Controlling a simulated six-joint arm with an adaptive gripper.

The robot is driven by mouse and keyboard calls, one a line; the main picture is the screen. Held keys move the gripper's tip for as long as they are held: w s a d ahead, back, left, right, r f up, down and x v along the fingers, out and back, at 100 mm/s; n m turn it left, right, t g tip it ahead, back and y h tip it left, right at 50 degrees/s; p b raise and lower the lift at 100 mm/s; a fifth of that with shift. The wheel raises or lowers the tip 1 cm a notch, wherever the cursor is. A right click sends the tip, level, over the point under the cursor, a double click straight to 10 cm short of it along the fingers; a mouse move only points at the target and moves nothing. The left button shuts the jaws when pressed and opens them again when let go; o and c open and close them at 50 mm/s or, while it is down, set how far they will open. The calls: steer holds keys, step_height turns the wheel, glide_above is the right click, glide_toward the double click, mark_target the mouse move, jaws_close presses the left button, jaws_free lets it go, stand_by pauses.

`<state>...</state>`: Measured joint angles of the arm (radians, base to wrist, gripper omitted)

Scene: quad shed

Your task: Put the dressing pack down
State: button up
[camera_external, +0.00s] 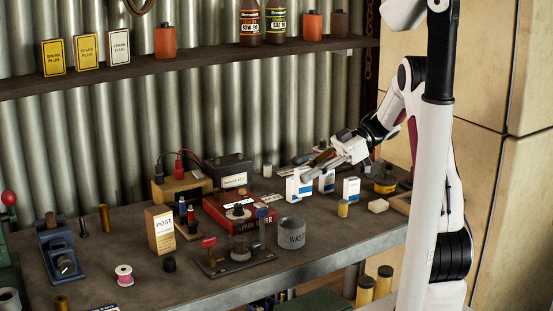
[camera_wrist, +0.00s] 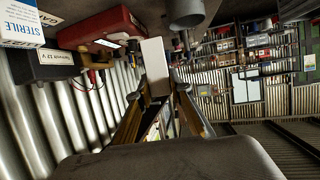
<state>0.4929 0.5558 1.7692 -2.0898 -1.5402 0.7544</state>
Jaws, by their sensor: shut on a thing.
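The dressing pack, a small white box with blue lower markings (camera_external: 298,187), is at the tips of my gripper (camera_external: 312,172) in the external view. In the wrist view its plain white face (camera_wrist: 154,60) stands between the two fingers (camera_wrist: 160,88), which are shut on it. The pack looks near upright and low over the bench. I cannot tell whether its base touches the bench top.
A grey WASTE cup (camera_external: 291,234), a red box (camera_external: 222,217) and a black battery (camera_external: 229,171) are nearby. Bare bench (camera_external: 330,235) lies in front.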

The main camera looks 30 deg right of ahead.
steer(key=w+a+r+m+t, duration=0.1)
steer(key=a+r, duration=0.3)
steer(key=a, duration=0.9)
steer(key=w+a+r+m+t, duration=0.1)
steer(key=w+a+r, duration=0.3)
steer(key=a, duration=0.8)
steer(key=w+a+r+m+t, duration=0.1)
steer(key=w+a+r, duration=0.2)
steer(key=a, duration=1)
steer(key=shift+w+a+r+t+h, duration=0.15)
steer(key=shift+a+r+t+h, duration=0.2)
steer(key=shift+r, duration=0.25)
steer(key=shift+d+f, duration=0.1)
glide_above(164, 209)
step_height(164, 209, down, 6)
steer(key=shift+f, duration=0.15)
steer(key=shift+f, duration=1.8)
